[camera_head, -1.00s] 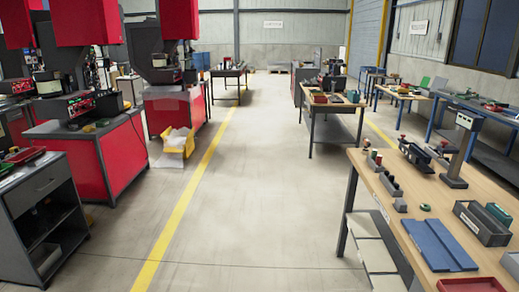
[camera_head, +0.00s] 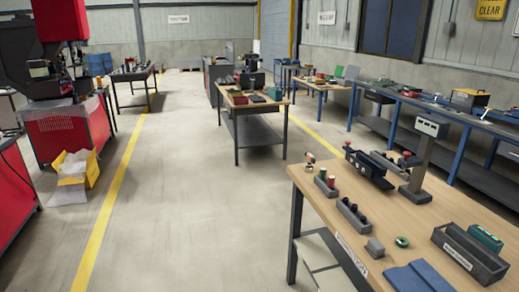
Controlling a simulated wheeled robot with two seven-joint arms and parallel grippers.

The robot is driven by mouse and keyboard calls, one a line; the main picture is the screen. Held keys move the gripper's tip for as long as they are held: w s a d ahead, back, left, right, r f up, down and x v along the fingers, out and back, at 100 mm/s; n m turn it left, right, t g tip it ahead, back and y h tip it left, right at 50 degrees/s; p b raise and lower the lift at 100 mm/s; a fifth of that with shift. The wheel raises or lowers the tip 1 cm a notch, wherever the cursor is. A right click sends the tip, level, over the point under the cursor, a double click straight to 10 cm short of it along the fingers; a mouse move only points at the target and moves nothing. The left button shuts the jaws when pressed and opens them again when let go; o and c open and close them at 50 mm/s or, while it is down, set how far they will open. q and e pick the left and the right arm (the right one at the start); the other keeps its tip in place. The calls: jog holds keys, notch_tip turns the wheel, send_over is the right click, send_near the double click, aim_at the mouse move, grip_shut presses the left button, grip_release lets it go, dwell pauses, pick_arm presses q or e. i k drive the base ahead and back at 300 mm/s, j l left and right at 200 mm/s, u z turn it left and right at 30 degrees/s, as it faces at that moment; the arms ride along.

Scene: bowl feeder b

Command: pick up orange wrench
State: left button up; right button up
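I cannot make out an orange wrench in the head view. The small items on the far benches are too small to tell apart. Neither of my grippers is in view, so I cannot see whether they are open or shut.
A wooden workbench (camera_head: 330,215) at the near right bears a dark box (camera_head: 470,252), a blue folder-like item (camera_head: 418,278) and a grey post device (camera_head: 424,160). Another bench (camera_head: 237,99) stands mid-floor. Red machines (camera_head: 62,135) and a yellow box (camera_head: 77,170) are left. The middle floor is clear.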

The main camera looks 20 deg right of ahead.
aim_at(309, 168)
jog(key=i+z, duration=0.15)
jog(key=i, duration=0.55)
jog(key=i+j+z, duration=0.1)
jog(key=i, duration=0.6)
jog(key=i+j+z, duration=0.2)
jog(key=i+z, duration=0.3)
jog(key=i+j+z, duration=0.35)
jog(key=z, duration=0.15)
jog(key=i+j+z, duration=0.35)
jog(key=j+z, duration=0.15)
jog(key=i+j+z, duration=0.2)
jog(key=j, duration=0.15)
jog(key=j+z, duration=0.15)
jog(key=j, duration=0.2)
jog(key=i+j+z, duration=0.2)
jog(key=j, duration=0.2)
jog(key=j+z, duration=0.15)
jog(key=j, duration=0.25)
